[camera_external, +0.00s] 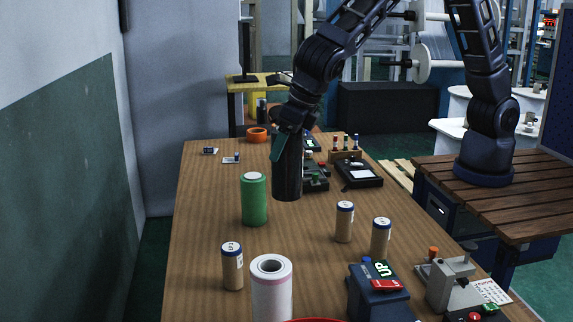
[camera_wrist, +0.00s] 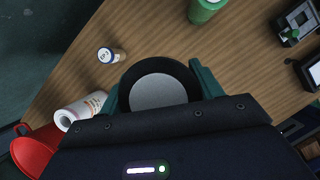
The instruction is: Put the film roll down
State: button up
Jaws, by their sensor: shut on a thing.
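My gripper (camera_external: 287,140) is shut on a black film roll (camera_external: 287,178), which hangs upright below it over the wooden table (camera_external: 205,235). In the wrist view my gripper (camera_wrist: 158,90) has its teal fingers on both sides of the roll (camera_wrist: 158,92), whose round grey end faces the camera. I cannot tell whether the roll's lower end touches the table. A green roll (camera_external: 254,200) stands just left of it and nearer the camera; it also shows in the wrist view (camera_wrist: 205,10).
A white roll (camera_external: 271,295) and small tan rolls (camera_external: 344,222), (camera_external: 381,238), (camera_external: 232,266) stand at the front. A blue device (camera_external: 378,295) is at the front right. An orange ring (camera_external: 257,135) and black trays (camera_external: 360,173) lie farther back. The table's left side is mostly clear.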

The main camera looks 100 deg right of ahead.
notch_tip(320, 180, up, 3)
jog(key=shift+d, duration=0.1)
jog(key=w+d+m+g+h, duration=0.1)
jog(key=w+d+m, duration=0.25)
jog(key=d, duration=1.35)
jog(key=w+d+m+g+h, duration=0.15)
jog(key=d+m, duration=0.25)
jog(key=d, duration=1.3)
notch_tip(320, 180, down, 19)
jog(key=shift+w+f, duration=0.15)
jog(key=shift+w, duration=0.2)
jog(key=shift+y, duration=0.25)
jog(key=o, duration=1.3)
jog(key=shift+f, duration=0.15)
jog(key=shift+o, duration=0.2)
